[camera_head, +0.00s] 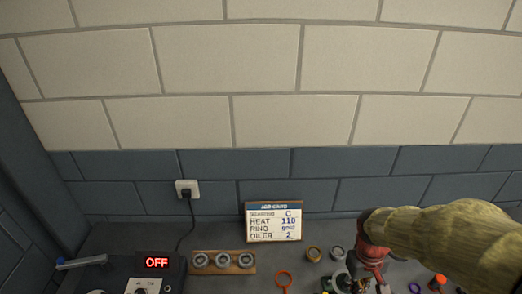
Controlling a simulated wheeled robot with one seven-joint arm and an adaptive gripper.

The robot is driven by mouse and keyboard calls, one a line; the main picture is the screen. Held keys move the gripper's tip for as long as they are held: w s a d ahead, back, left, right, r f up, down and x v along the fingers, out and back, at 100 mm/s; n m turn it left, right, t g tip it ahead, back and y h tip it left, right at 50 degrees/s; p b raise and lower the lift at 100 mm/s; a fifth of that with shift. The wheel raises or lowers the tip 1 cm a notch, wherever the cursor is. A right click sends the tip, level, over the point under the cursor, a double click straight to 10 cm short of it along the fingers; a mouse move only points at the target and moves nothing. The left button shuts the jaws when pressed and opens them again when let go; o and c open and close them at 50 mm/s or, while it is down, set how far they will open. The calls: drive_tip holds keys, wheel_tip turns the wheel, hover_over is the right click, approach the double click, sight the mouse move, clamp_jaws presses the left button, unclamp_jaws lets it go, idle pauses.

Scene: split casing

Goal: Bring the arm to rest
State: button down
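My arm (440,238) reaches in from the right edge in a tan, padded cover. Its red end part (371,250) hangs over the right side of the bench, above a cluster of small parts. My gripper's fingers are hidden or too small to make out, so I cannot tell whether they are open or hold anything.
A heater box (125,275) with a red OFF display stands at left, corded to a wall socket (187,189). A wooden rack (224,262) holds several grey rings. A job card (273,221) leans at the wall. An orange ring (284,280) and a red-orange item (437,282) lie nearby.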

drive_tip(key=s+a+r+m+t+b, duration=0.1)
drive_tip(key=s+a+r+t+b, duration=0.4)
drive_tip(key=a+b, duration=0.3)
drive_tip(key=t+b, duration=0.1)
drive_tip(key=b, duration=0.3)
drive_tip(key=shift+a+r+y+b, duration=0.35)
drive_tip(key=shift+r+y, duration=0.05)
